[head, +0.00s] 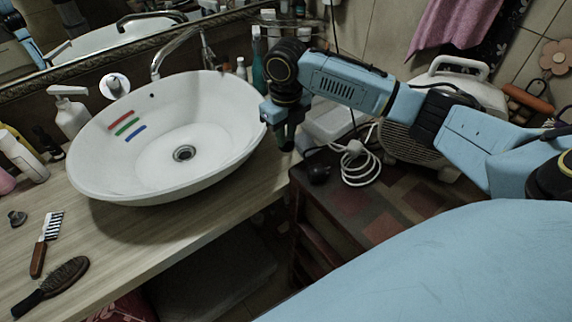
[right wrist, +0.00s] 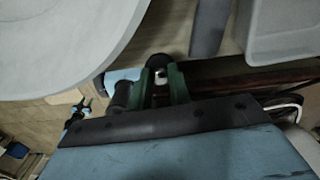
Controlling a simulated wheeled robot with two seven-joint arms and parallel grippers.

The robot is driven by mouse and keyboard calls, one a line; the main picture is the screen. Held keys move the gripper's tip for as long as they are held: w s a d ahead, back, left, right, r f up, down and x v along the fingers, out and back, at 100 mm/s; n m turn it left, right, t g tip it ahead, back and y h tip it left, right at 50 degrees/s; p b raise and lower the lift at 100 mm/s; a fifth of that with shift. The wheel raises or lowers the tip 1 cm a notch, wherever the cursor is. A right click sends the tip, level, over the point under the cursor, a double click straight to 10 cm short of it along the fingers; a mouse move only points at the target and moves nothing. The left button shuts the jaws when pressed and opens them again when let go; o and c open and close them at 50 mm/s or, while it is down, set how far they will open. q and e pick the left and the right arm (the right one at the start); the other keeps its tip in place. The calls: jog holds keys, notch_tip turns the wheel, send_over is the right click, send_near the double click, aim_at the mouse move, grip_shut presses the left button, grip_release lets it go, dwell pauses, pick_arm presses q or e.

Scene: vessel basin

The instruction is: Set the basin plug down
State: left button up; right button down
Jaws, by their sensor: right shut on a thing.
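My right gripper (head: 287,136) points down just past the right rim of the white basin (head: 215,125), over the gap between the counter and the low cabinet. In the right wrist view its green fingers (right wrist: 163,84) are shut on a small dark, round-ended thing, which I take for the basin plug (right wrist: 157,62). Most of the plug is hidden by the fingers. The basin's drain (head: 184,153) is uncovered, and red, green and blue stripes mark its inner wall.
A small dark knob-like thing (head: 17,218), a comb-like brush (head: 47,242) and a hairbrush (head: 52,285) lie on the counter (head: 130,246). A soap bottle (head: 70,112) stands behind the basin. A white tray (head: 328,122), coiled cord (head: 358,163) and heater (head: 400,148) are at right.

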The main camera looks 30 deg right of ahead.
notch_tip(320, 180, down, 8)
jog(key=shift+f, duration=0.25)
jog(key=shift+f+b, duration=0.2)
jog(key=shift+b, duration=0.1)
jog(key=c, duration=1.3)
grip_release()
notch_tip(320, 180, up, 12)
jog(key=shift+r+p, duration=0.2)
jog(key=shift+p, duration=0.35)
